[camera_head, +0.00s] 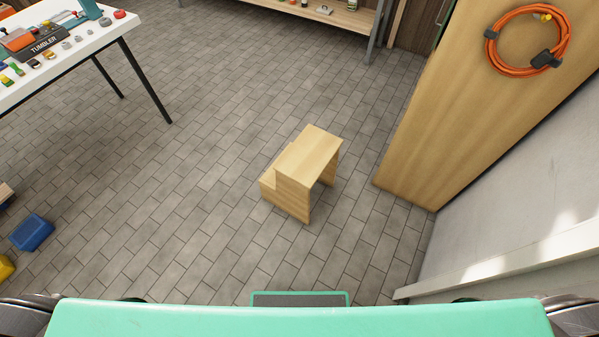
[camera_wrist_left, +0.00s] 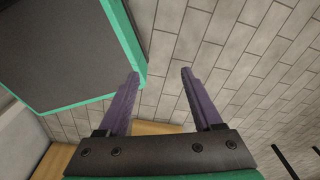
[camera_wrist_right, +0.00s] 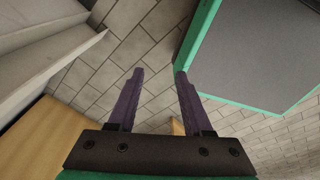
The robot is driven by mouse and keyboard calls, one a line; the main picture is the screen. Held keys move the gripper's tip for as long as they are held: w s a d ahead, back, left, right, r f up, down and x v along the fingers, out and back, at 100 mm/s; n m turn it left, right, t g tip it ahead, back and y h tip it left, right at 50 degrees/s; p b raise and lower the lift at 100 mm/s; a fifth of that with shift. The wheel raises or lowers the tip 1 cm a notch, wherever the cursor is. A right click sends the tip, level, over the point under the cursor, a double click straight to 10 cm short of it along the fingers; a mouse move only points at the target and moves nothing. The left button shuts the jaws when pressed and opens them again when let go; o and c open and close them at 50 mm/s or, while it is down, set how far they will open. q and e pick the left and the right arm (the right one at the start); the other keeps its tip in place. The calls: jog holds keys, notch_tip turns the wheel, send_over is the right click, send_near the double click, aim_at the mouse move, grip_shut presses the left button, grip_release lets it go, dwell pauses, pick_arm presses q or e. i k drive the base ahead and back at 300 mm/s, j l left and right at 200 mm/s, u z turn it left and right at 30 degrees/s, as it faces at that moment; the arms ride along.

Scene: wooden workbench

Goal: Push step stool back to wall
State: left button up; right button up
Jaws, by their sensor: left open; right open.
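The step stool (camera_head: 308,158) is light wood with two steps and stands upright on the grey tiled floor, near the middle of the head view. Its lower step faces left, and open floor lies around it. The wall (camera_head: 520,190) is pale and runs along the right side, apart from the stool. My left gripper (camera_wrist_left: 160,72) is open and empty above the floor in the left wrist view. My right gripper (camera_wrist_right: 160,72) is open and empty in the right wrist view. Neither gripper shows in the head view, and neither touches the stool.
A tall wooden panel (camera_head: 470,90) with a coiled orange cable (camera_head: 528,38) stands right of the stool. A white table (camera_head: 90,45) with small items is at upper left. A wooden shelf (camera_head: 340,18) is at the back. A blue box (camera_head: 32,232) lies at left.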

aim_at(287, 183)
jog(key=i+j, duration=0.25)
jog(key=i+j+z, duration=0.1)
jog(key=j, duration=0.3)
jog(key=i+j, duration=0.3)
jog(key=i+j+z, duration=0.1)
jog(key=i+j, duration=0.15)
jog(key=j, duration=0.15)
jog(key=i+j, duration=0.2)
jog(key=j, duration=0.15)
jog(key=i+j, duration=0.2)
jog(key=j, duration=0.2)
jog(key=i+j+z, duration=0.1)
jog(key=j, duration=0.25)
jog(key=i+j, duration=0.3)
jog(key=j+z, duration=0.05)
jog(key=j, duration=0.05)
